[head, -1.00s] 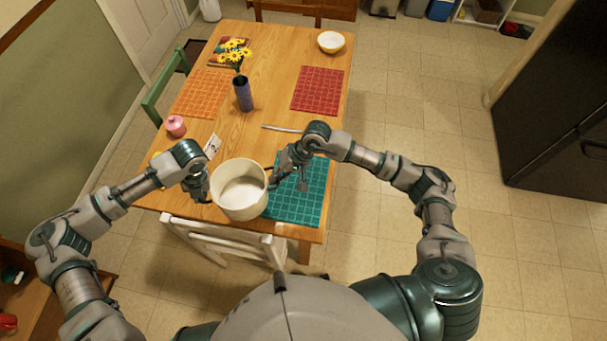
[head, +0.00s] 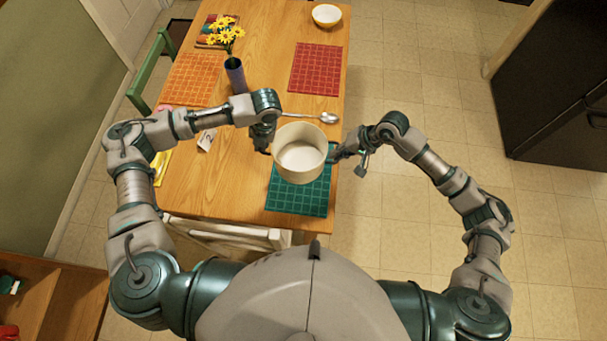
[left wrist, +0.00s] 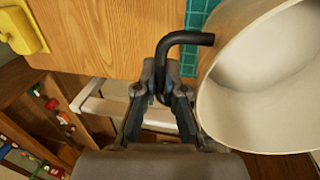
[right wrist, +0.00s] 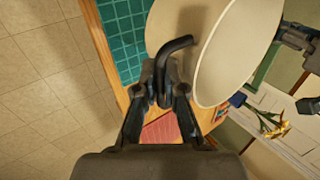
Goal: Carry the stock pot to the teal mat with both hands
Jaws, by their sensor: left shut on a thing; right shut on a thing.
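The cream stock pot (head: 301,158) is held between my two grippers, over the far part of the teal mat (head: 297,197). Its open top faces up and it looks empty. It seems raised above the mat. My left gripper (head: 265,148) is shut on the pot's dark handle (left wrist: 187,39) at its left side. My right gripper (head: 340,152) is shut on the opposite dark handle (right wrist: 178,45). In the left wrist view the pot wall (left wrist: 225,110) is beside the fingers. The pot hides the mat's far edge.
A spoon (head: 322,117) lies just beyond the pot. A white chair (head: 225,235) stands at the near edge.

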